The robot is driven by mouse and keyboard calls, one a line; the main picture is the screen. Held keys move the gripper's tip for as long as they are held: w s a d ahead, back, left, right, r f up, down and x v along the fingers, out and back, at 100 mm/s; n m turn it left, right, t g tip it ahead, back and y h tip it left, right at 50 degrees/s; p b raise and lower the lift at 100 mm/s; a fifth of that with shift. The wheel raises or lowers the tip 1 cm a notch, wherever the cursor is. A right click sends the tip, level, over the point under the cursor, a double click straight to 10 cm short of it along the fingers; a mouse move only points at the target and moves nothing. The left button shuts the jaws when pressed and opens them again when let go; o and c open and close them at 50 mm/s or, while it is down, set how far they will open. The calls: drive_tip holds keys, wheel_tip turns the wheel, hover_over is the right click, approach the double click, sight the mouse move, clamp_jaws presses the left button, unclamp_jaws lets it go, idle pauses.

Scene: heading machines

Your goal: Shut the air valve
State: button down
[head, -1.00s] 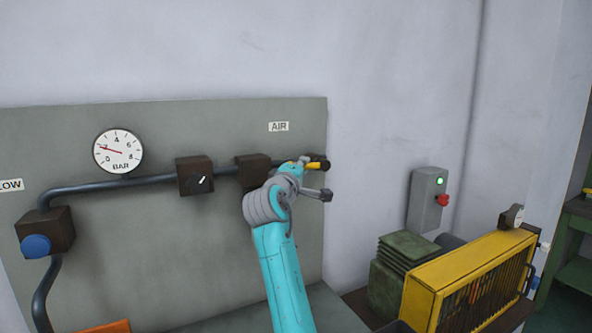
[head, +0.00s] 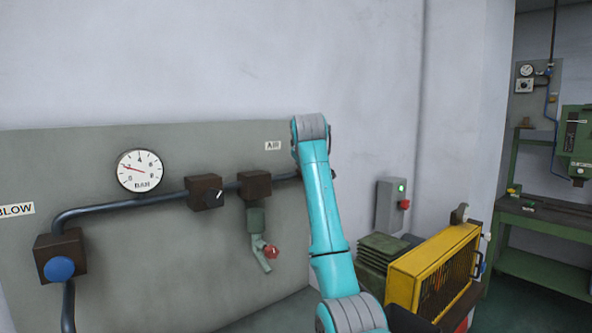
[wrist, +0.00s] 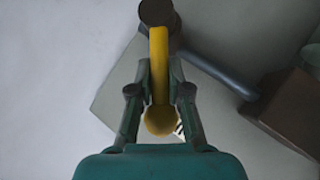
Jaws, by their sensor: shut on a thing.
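The air valve's yellow lever (wrist: 158,48) shows in the wrist view, running from a dark round hub (wrist: 156,13) toward my gripper and ending in a rounded yellow knob. My gripper (wrist: 161,70) has one finger on each side of the lever and is shut on it. In the head view my turquoise arm hides the lever and the gripper. The AIR label (head: 273,146) is on the grey panel (head: 150,265), just left of my arm's upper joint. The lever's angle to the pipe is hard to judge.
A dark pipe (head: 120,208) carries a round gauge (head: 140,171), a black-knob block (head: 205,192) and a brown block (head: 255,184) with a red-handled drain below. Right of my arm are a switch box (head: 389,205) and a yellow guard (head: 432,265). The wall above is clear.

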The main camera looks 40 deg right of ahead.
drive_tip(key=d+m+y, duration=0.1)
drive_tip(key=d+r+m+y, duration=0.1)
drive_tip(key=y, duration=0.1)
drive_tip(key=shift+d+r+g+y, duration=0.1)
drive_tip(key=shift+d+g+y, duration=0.15)
drive_tip(key=shift+g+y, duration=0.05)
drive_tip(key=shift+d+m+y, duration=0.6)
drive_tip(key=shift+d+y, duration=0.2)
drive_tip(key=shift+y, duration=0.3)
drive_tip(key=c, duration=1.1)
unclamp_jaws()
drive_tip(key=shift+r, duration=0.1)
drive_tip(key=v, duration=1.1)
drive_tip(key=shift+s+r, duration=0.25)
drive_tip(key=shift+r, duration=0.1)
drive_tip(key=shift+f, duration=0.1)
